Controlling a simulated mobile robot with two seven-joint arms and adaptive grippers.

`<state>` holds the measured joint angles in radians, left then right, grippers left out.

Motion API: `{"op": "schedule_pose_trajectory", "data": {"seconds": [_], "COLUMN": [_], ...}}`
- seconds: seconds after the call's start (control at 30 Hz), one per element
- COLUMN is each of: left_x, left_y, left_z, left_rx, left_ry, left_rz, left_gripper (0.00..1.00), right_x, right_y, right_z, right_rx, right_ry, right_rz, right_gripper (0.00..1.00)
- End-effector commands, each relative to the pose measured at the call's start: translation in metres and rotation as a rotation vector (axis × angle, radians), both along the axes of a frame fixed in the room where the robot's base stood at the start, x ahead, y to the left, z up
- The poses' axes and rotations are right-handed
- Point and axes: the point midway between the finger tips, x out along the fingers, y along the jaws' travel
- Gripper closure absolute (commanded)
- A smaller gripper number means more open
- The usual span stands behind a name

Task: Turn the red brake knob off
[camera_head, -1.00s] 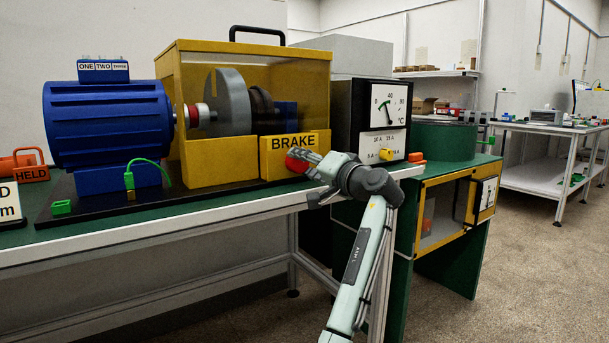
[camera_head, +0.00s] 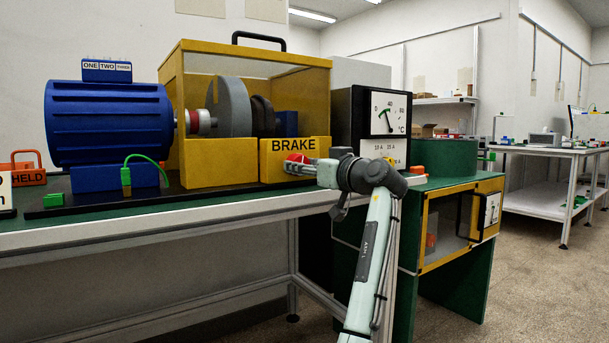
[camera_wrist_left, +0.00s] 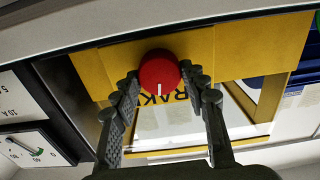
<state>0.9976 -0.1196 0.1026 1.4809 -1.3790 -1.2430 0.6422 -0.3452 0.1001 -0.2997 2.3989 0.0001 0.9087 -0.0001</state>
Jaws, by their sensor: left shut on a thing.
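The round red brake knob (camera_head: 297,159) is on the front of a yellow box, below a BRAKE label (camera_head: 292,144). In the left wrist view the red knob (camera_wrist_left: 160,72) shows its face with a white line pointing down in that picture. My left gripper (camera_head: 301,166) is at the knob, with its arm rising from the lower right. In the left wrist view its dark fingers (camera_wrist_left: 160,82) lie on either side of the knob and are shut on it. My right gripper is not in view.
A blue motor (camera_head: 108,125) and a yellow guard housing (camera_head: 218,163) stand on the bench (camera_head: 150,223). A dial meter (camera_head: 390,112) is right of the knob. A green-and-yellow cabinet (camera_head: 410,265) stands right of my arm. Open floor lies at the right.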

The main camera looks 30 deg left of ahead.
Motion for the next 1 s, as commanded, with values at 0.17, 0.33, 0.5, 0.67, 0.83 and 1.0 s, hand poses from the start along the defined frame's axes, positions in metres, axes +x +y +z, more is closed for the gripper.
{"op": "schedule_pose_trajectory", "data": {"seconds": [0.17,0.33,0.5,0.67,0.83,1.0], "left_x": [-0.0003,-0.0004,-0.0004,-0.0004,-0.0004,-0.0005], "left_y": [-0.0004,-0.0003,-0.0003,-0.0003,-0.0003,-0.0002], "left_z": [-0.0016,-0.0012,-0.0008,-0.0004,-0.0003,-0.0003], "left_rx": [-0.040,-0.064,-0.076,-0.081,-0.081,-0.081], "left_ry": [-0.095,-0.152,-0.182,-0.190,-0.191,-0.191], "left_rz": [0.000,0.000,0.000,0.000,0.000,0.000], "left_gripper": [0.85,0.85,0.85,0.85,0.85,0.51], "right_x": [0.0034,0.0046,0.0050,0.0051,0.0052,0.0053], "right_y": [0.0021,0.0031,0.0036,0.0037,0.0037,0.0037], "right_z": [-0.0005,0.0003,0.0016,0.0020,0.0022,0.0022], "right_rx": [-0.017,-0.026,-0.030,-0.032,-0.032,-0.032], "right_ry": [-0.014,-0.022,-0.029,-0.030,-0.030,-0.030], "right_rz": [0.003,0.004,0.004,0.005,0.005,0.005], "right_gripper": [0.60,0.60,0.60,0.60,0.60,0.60]}}
